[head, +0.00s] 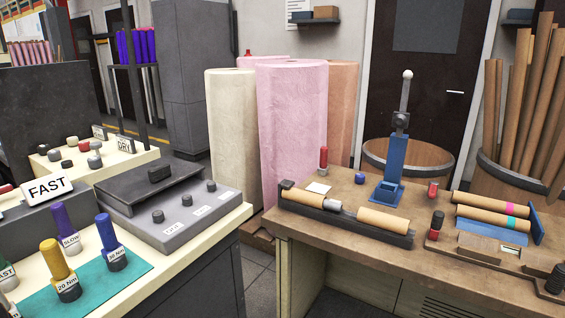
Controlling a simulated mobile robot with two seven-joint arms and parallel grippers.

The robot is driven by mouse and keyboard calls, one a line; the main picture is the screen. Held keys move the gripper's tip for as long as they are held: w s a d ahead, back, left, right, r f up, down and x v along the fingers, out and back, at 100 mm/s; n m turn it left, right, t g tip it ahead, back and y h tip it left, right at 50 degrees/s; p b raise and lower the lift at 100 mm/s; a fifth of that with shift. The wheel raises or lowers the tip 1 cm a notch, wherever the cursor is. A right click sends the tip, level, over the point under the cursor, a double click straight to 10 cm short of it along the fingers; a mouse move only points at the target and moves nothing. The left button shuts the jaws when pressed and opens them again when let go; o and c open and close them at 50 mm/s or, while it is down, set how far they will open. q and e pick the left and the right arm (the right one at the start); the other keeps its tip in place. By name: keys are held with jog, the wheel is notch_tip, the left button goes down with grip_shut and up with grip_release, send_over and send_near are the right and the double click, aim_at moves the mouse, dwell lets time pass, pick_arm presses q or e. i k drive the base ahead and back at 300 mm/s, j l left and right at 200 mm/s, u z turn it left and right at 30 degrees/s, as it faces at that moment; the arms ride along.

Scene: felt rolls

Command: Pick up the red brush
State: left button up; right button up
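No item in the head view is plainly a brush. A small upright item with a red top and grey lower part (323,158) stands at the back left of the brown bench. A dark-topped item with a red base (436,225) stands near the tubes' left ends. I cannot tell whether one of these is the red brush; they are too small to make out bristles. Neither of my grippers is in view.
The brown bench (370,258) holds a blue lever press (388,190), a black roller tray (345,222) and tubes (492,203). A cream table (165,262) at left holds coloured-handled tools and a grey control box (185,212). Floor shows between them. Tall felt rolls (291,130) stand behind.

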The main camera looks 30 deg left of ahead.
aim_at(323, 168)
jog(key=u, duration=0.8)
jog(key=i+z, duration=0.15)
jog(key=i, duration=0.35)
jog(key=i+j+z, duration=0.1)
jog(key=i, duration=0.4)
